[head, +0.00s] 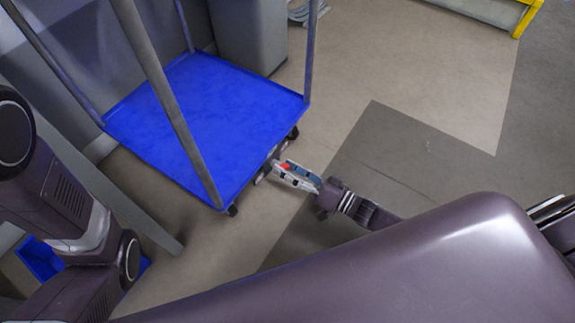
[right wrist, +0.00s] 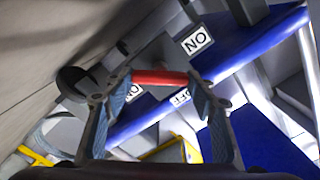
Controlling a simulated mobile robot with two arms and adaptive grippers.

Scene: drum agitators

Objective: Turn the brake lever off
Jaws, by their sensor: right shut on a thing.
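The brake lever is a red bar (right wrist: 160,78) low on the edge of a blue cart (head: 205,120). In the right wrist view it spans between the two fingers of my right gripper (right wrist: 160,86), which is shut on it. In the head view the right gripper (head: 284,168) is at the cart's lower right edge, with a bit of red between its fingers.
Grey posts (head: 165,95) rise from the cart, and black wheels (head: 292,133) show beneath its edge. A grey bin-like block (head: 247,35) stands behind it. A yellow-edged frame (head: 526,18) is at the top right. The floor (head: 420,75) right of the cart is clear.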

